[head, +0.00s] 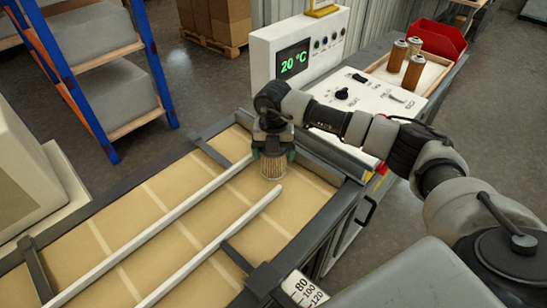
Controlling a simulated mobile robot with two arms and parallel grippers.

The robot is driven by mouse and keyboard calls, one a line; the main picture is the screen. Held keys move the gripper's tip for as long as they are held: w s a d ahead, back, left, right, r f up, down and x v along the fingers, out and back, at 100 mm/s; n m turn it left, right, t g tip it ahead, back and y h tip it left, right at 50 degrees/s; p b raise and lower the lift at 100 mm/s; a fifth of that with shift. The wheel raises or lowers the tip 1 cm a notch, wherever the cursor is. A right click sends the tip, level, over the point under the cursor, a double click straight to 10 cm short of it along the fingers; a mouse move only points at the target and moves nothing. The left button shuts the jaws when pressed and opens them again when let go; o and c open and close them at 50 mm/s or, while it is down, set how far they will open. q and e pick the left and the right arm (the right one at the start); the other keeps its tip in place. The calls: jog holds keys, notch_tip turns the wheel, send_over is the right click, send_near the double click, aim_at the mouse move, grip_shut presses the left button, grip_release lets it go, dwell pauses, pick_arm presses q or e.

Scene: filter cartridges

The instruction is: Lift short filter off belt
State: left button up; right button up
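The short filter (272,169) is a small tan pleated cylinder near the far end of the belt (165,208). It stands upright between the two white guide rails. My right gripper (273,153) points down over it, with its dark fingers on either side of the filter's upper part. The filter's top is hidden by the gripper. I cannot tell whether the fingers press on it, or whether its base touches the belt. My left gripper is not in view.
White guide rails (150,225) run along the belt inside a dark frame. A white control panel (298,55) showing 20 °C stands behind. A tray (432,75) with several brown cartridges and a red bin (438,38) are at the back right. A blue-orange shelf (95,75) is at left.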

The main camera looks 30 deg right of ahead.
jog(key=c, duration=0.6)
jog(key=shift+o, duration=0.2)
jog(key=shift+r, duration=0.1)
